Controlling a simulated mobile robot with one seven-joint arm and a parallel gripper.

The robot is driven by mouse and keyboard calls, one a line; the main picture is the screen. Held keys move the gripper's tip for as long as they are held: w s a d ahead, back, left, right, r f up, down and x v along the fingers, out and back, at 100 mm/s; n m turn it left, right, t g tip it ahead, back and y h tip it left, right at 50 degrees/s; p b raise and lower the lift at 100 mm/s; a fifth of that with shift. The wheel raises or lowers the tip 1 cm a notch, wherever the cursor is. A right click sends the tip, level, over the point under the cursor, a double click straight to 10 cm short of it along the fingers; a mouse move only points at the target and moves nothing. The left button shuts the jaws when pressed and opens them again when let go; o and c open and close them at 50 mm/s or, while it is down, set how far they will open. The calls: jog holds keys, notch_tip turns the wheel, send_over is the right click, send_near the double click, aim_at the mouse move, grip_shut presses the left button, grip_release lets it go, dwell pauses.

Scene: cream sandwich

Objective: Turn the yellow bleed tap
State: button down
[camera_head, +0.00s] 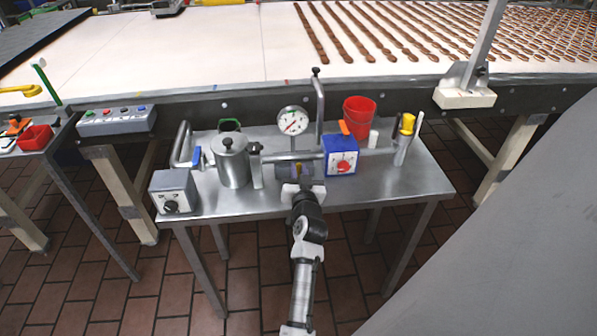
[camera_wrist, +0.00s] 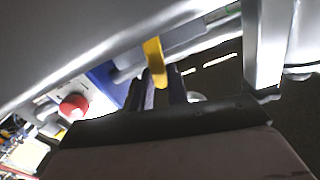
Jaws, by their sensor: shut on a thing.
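The yellow bleed tap (camera_wrist: 155,60) shows in the wrist view as a small yellow lever hanging under the metal pipework. My gripper (camera_wrist: 163,92) has its two dark fingers around the lever's lower end and is shut on it. In the head view my gripper (camera_head: 303,186) reaches to the pipe at the middle of the metal table. There the yellow tap (camera_head: 299,168) is a tiny spot just beyond the gripper, and most of it is hidden.
A blue box (camera_head: 340,155) with a red knob stands just right of the gripper. A metal pot (camera_head: 232,162) and a grey box (camera_head: 173,191) with a black knob are to the left. A gauge (camera_head: 292,121) rises behind. A red cup (camera_head: 359,117) stands back right. The table's right front is clear.

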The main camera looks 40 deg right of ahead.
jog(key=m, duration=0.2)
jog(key=d+m+b, duration=0.1)
jog(key=m, duration=0.1)
jog(key=shift+s+f, duration=0.3)
jog(key=shift+s, duration=0.05)
jog(key=c, duration=1.4)
grip_release()
jog(key=shift+o, duration=0.2)
jog(key=b+v, duration=0.4)
jog(key=v, duration=0.9)
jog(key=shift+s+a, duration=0.2)
jog(key=shift+s, duration=0.1)
